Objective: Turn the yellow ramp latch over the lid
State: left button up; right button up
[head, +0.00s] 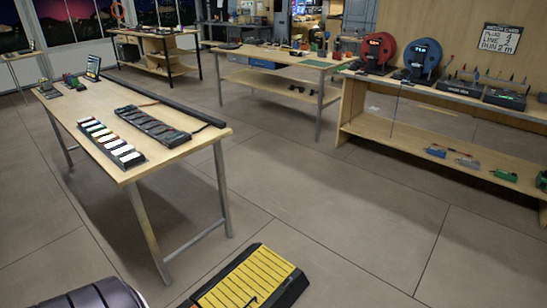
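A cable ramp (290,288) with a dark body lies on the floor at the bottom of the head view, its near end cut off by the frame. Its yellow ribbed lid (245,277) faces up and looks flat along the body. A small dark curved shape (251,301) shows on the lid near the bottom edge; I cannot tell what it is. I cannot make out a separate yellow latch. Neither of my grippers is in view.
A wooden table (133,172) with battery-like trays and a long dark bar stands to the left of the ramp. Its metal legs (150,235) reach the floor close by. A shelf unit (440,165) holds red and blue reels at right. Floor between is clear.

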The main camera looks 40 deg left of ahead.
aim_at(287, 281)
jog(key=i+j+u, duration=0.15)
jog(key=u, duration=0.3)
jog(key=i+u, duration=0.25)
jog(key=u, duration=0.2)
jog(key=i+u, duration=0.25)
jog(key=u, duration=0.2)
jog(key=i+u, duration=0.25)
jog(key=u, duration=0.2)
jog(key=i+z, duration=0.2)
jog(key=i+j, duration=0.05)
jog(key=i, duration=0.05)
